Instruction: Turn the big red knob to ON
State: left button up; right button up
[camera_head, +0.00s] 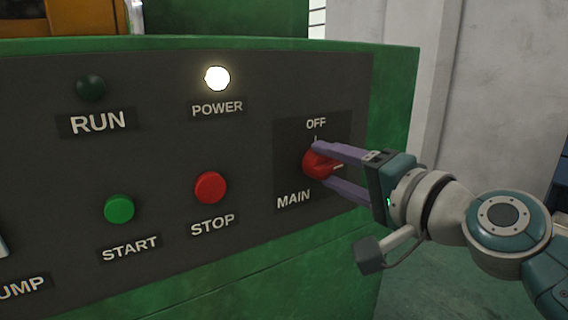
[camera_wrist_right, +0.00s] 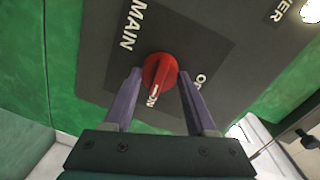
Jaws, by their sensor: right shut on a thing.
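The big red knob (camera_head: 316,167) sits on a dark square plate marked OFF above and MAIN below left. Its white pointer line faces right in the head view, away from OFF. In the right wrist view, the red knob (camera_wrist_right: 160,70) has its pointer toward the small ON label (camera_wrist_right: 152,101). My right gripper (camera_head: 322,164) is shut on the knob, with one purple finger above and one below it. The fingers partly cover the plate's right side in the head view. My left gripper is not in view.
The dark panel on the green machine (camera_head: 398,100) also bears a lit white POWER lamp (camera_head: 217,78), a dark RUN lamp (camera_head: 90,88), a green START button (camera_head: 119,208) and a red STOP button (camera_head: 210,187). A pale wall (camera_head: 500,80) stands behind at right.

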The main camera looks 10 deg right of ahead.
jog(key=shift+m, duration=0.6)
jog(key=o, duration=1.4)
jog(key=shift+c, duration=0.2)
jog(key=v, duration=1)
jog(key=shift+p, duration=0.4)
